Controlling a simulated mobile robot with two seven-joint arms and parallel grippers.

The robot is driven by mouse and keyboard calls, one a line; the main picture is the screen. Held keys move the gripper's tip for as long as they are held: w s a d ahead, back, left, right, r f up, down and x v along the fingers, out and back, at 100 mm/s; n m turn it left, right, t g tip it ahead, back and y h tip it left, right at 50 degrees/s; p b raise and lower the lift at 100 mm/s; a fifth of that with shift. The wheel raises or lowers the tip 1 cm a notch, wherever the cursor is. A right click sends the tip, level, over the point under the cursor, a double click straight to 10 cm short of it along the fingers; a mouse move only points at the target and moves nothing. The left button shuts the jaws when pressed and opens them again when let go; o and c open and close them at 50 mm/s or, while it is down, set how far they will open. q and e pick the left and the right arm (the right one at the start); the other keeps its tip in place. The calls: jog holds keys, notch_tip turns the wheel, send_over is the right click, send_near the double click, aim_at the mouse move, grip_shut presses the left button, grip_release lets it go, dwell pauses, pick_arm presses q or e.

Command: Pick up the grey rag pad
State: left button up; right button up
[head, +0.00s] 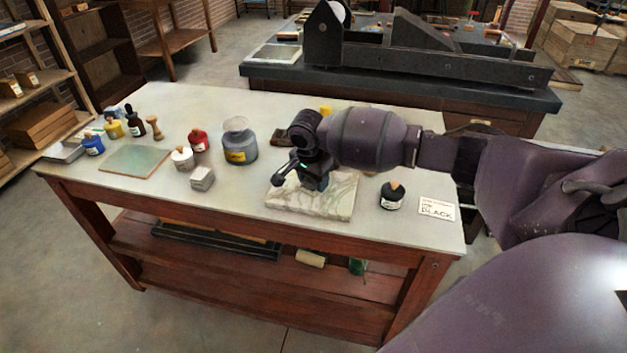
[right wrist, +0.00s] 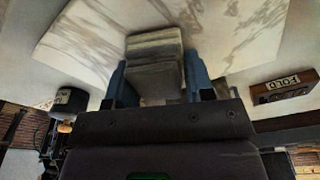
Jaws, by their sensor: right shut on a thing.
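My right gripper (head: 316,182) is over the marble slab (head: 340,199) on the near side of the worktable. In the right wrist view, a grey, layered block that looks like the grey rag pad (right wrist: 154,48) sits between the two blue fingers of the gripper (right wrist: 156,85), which is shut on it. The marble slab (right wrist: 80,40) shows behind the pad; I cannot tell whether they touch. In the head view the held pad is hidden by the gripper. My left gripper is not in view.
A black ink jar (head: 392,195) and a card reading BLACK (head: 437,208) are right of the slab. A large grey jar (head: 239,142), a red bottle (head: 199,141) and a white bottle (head: 182,157) stand left. A greenish plate (head: 135,160) lies further left.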

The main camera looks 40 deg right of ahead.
notch_tip(320, 180, up, 8)
jog(key=shift+f+p, duration=0.25)
jog(key=shift+p, duration=0.7)
pick_arm(q)
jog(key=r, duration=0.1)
jog(key=p, duration=0.1)
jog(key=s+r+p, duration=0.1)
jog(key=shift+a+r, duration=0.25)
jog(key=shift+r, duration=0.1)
pick_arm(e)
notch_tip(320, 180, up, 13)
jog(key=shift+f, duration=0.2)
